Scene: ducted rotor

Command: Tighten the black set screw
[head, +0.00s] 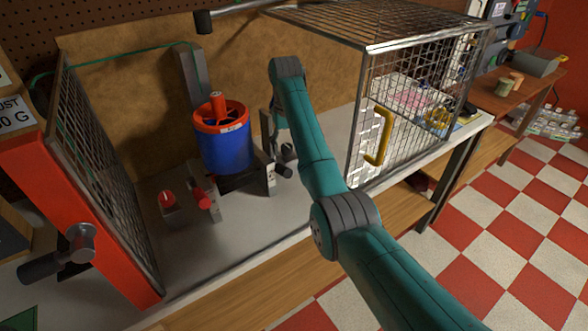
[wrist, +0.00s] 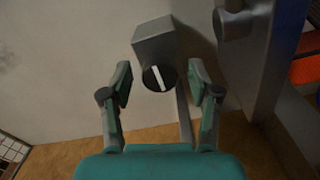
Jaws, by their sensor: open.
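The black set screw (wrist: 161,78) shows in the wrist view as a dark round head with a white line across it, on the end of a grey block (wrist: 153,42). My gripper (wrist: 160,72) is open. Its two fingers stand on either side of the screw head, with visible gaps; I cannot tell the depth between them. In the head view my gripper (head: 286,150) is low at the right of the blue ducted rotor (head: 227,151) with its red rim. The screw is not clear there.
A grey upright (wrist: 258,50) stands close to the right of my gripper in the wrist view. Two red knobs (head: 167,198) (head: 204,200) sit at the bench front. An open mesh guard with a yellow handle (head: 379,137) stands to the right, and a red-framed mesh panel (head: 75,215) to the left.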

